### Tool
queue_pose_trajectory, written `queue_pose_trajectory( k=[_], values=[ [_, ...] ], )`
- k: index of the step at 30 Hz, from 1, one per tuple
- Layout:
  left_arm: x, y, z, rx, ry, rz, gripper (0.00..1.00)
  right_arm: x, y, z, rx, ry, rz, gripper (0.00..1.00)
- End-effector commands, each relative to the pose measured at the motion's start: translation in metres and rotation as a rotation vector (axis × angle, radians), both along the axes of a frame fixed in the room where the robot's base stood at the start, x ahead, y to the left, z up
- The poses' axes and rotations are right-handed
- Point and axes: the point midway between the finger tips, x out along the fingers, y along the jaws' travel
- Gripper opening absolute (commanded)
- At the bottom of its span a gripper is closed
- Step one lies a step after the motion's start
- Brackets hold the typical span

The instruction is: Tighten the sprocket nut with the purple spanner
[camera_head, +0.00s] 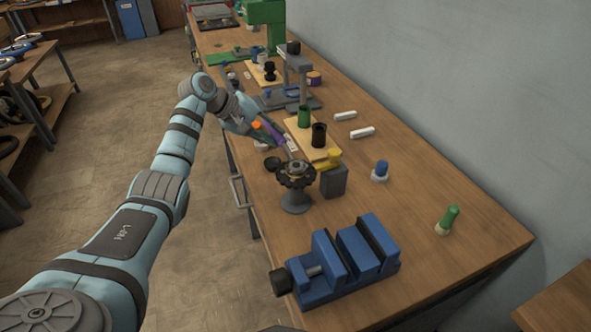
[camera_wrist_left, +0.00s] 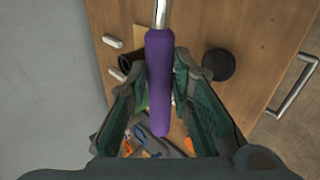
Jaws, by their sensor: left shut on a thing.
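My left gripper (camera_head: 268,130) is shut on the purple spanner (camera_head: 278,137), near the left edge of the bench. In the left wrist view the purple handle (camera_wrist_left: 160,95) lies between the two fingers, and its metal shaft (camera_wrist_left: 161,14) runs out past the top edge, so the spanner's head is hidden there. In the head view the shaft slants down right towards the dark toothed sprocket (camera_head: 295,174) on a grey stand (camera_head: 295,201). The nut at the sprocket's centre (camera_head: 296,166) is small; I cannot tell whether the spanner touches it. My right gripper is not in view.
A grey block (camera_head: 333,182) with a yellow piece (camera_head: 328,160) stands right beside the sprocket. A blue vise (camera_head: 340,267) stands in front. A board with green (camera_head: 304,117) and black (camera_head: 319,135) cylinders is behind.

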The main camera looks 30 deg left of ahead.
Motion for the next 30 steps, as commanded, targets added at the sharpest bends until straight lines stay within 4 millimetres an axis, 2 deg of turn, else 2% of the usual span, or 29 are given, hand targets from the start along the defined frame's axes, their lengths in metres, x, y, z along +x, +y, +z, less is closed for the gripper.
queue_pose_trajectory(
  k=[18, 30],
  values=[
    [0.018, -0.013, 0.001, -0.001, -0.003, -0.178, 0.00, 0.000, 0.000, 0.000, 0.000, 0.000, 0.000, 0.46],
    [0.013, -0.003, 0.001, 0.004, -0.005, -0.093, 0.00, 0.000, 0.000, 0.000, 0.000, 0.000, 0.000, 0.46]
  ],
)
